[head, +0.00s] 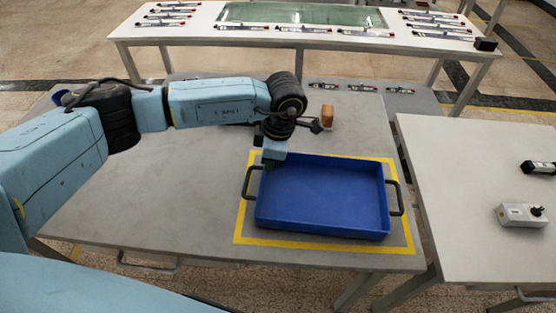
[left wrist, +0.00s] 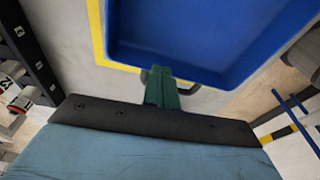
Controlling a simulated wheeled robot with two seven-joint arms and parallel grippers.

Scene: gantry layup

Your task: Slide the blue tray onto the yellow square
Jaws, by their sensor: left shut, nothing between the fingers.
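The blue tray (head: 320,232) lies flat on the grey table, its body inside the yellow square (head: 300,244). Yellow line shows on all four sides of it. Its dark left handle (head: 248,183) and right handle (head: 396,198) reach over the side lines. My left gripper (head: 273,158) points down at the tray's back left corner, by the left wall. In the left wrist view its green fingers (left wrist: 162,88) are together and empty, close to the tray wall (left wrist: 190,72) and partly covering a handle. Contact cannot be told. My right gripper is out of view.
A long back table (head: 200,33) carries several pen-like tools.

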